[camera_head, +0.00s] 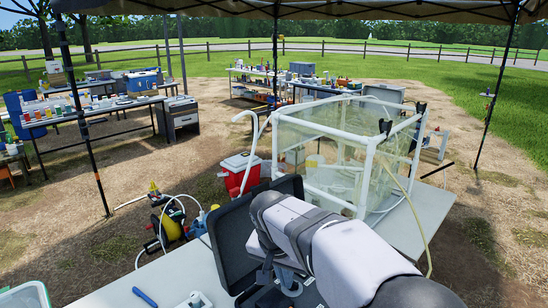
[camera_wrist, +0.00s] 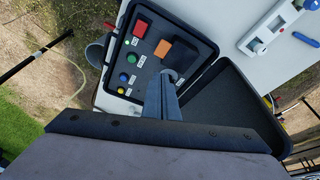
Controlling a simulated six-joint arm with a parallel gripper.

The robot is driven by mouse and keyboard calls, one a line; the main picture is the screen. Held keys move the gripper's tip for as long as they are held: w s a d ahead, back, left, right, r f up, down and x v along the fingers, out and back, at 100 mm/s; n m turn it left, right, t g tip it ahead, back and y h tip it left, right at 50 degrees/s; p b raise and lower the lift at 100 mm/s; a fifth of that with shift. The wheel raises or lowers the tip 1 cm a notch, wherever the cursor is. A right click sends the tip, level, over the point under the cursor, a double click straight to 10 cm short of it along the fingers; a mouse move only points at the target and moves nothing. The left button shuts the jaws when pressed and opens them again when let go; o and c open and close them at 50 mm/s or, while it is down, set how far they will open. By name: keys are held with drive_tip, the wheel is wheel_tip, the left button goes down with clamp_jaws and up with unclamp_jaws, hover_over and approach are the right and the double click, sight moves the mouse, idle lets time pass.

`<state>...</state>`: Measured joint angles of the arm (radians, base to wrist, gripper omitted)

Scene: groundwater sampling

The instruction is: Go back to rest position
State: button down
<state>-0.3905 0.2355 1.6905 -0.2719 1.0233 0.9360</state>
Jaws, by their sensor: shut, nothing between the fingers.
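My gripper (camera_wrist: 170,77) is shut and empty in the wrist view, its fingers pointing into or over an open black case (camera_wrist: 128,98). The gap between the fingertips and the foam is hard to judge.
A clear-walled enclosure with a white pipe frame (camera_head: 362,180) stands on the table right behind my arm. A blue tool (camera_head: 145,297) lies on the bare table (camera_head: 180,272) at left.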

drive_tip(key=s+d+f+n+g+y, duration=0.1)
drive_tip(key=s+f+n+g, duration=0.1)
drive_tip(key=s+f+n, duration=0.8)
drive_tip(key=s+d+f+m+g+p, duration=0.1)
drive_tip(key=s+d+m, duration=0.4)
drive_tip(key=s+d, duration=0.6)
drive_tip(key=shift+s+y, duration=0.3)
drive_tip(key=shift+s, duration=0.1)
